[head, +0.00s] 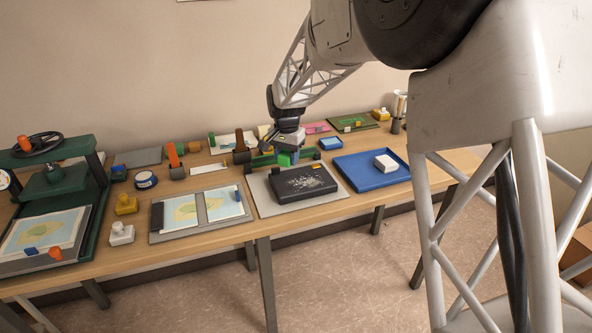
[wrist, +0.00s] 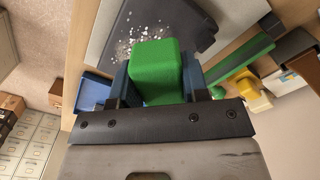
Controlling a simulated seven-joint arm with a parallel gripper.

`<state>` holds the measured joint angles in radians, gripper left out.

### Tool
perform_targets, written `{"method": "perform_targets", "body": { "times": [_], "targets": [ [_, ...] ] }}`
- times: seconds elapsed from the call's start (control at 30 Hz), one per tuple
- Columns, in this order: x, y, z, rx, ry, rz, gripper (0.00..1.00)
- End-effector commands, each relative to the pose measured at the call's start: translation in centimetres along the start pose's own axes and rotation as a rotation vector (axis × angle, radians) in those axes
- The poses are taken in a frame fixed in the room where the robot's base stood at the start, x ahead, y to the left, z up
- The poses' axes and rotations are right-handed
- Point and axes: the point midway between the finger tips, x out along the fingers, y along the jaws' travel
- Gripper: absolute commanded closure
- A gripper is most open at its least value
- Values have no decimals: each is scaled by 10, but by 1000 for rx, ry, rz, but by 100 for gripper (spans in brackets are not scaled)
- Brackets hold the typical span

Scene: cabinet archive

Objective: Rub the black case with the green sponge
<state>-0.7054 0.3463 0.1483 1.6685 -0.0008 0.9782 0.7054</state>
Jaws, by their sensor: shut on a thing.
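The black case (head: 305,185) lies flat on a grey mat (head: 262,200) in the middle of the table. White specks are scattered over its top, and a yellow piece sits at its far edge. It also shows in the wrist view (wrist: 190,22), partly hidden, with white specks beside the sponge. My gripper (head: 287,160) is shut on the green sponge (wrist: 156,70), which sits between the two fingers. In the head view the sponge (head: 285,159) is above the far edge of the case. I cannot tell whether it touches the case.
A blue tray (head: 360,180) with a white block (head: 386,162) stands right of the case. A green bar (wrist: 240,65) lies behind the case. Several stamps and cards line the back.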

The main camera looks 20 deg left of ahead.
Motion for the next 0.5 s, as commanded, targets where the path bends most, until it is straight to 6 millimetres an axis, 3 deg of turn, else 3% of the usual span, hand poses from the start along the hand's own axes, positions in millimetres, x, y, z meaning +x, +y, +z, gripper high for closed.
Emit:
{"method": "perform_targets", "body": {
  "times": [0.5],
  "targets": [
    [6,5,5,0,1,0,84]
  ]
}}
